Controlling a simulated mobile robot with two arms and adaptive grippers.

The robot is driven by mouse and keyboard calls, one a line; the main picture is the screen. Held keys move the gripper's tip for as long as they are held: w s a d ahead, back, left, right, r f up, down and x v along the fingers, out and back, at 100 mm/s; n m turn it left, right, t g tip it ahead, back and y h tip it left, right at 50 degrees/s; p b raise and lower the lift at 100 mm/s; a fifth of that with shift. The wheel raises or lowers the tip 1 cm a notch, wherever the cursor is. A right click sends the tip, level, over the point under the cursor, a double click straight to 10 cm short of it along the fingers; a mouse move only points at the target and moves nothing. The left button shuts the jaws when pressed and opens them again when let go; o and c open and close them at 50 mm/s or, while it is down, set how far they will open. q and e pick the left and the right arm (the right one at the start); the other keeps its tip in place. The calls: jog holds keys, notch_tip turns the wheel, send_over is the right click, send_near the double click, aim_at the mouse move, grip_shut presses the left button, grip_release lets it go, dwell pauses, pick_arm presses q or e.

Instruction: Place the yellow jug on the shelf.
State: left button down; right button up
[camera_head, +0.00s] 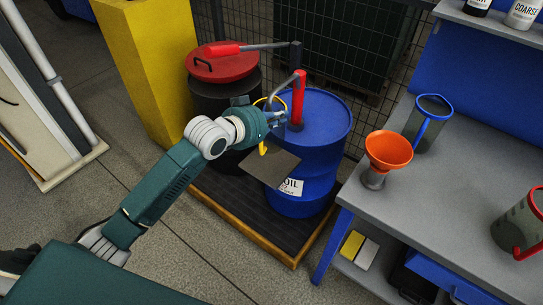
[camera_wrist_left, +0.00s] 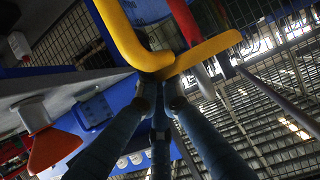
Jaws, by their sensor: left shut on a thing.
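My left gripper (camera_head: 272,119) is in front of the blue oil drum and shut on the yellow jug, whose yellow rim (camera_head: 283,94) and lower handle end (camera_head: 263,148) show around it. Most of the jug is hidden by the gripper. In the left wrist view, the fingertips (camera_wrist_left: 158,88) meet at the yellow handle (camera_wrist_left: 125,35), with a clear, marked body (camera_wrist_left: 147,10) behind it. Just below is a flat grey plate (camera_head: 268,169), tilted in the picture, by the drum; I cannot tell whether it is the shelf. A raised grey shelf (camera_head: 500,28) holding bottles is at top right.
The blue drum (camera_head: 318,125) with its red-handled pump (camera_head: 298,98) stands close behind the gripper. A black drum with a red lid (camera_head: 222,62) is beside it. The grey bench (camera_head: 450,195) holds a blue-handled jug (camera_head: 430,122), an orange funnel (camera_head: 388,150) and a red-handled jug (camera_head: 520,225).

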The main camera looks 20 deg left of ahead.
pick_arm(q)
notch_tip(320, 180, down, 9)
jog(key=shift+f, duration=0.15)
jog(key=shift+s, duration=0.1)
jog(key=c, duration=1.9)
grip_release()
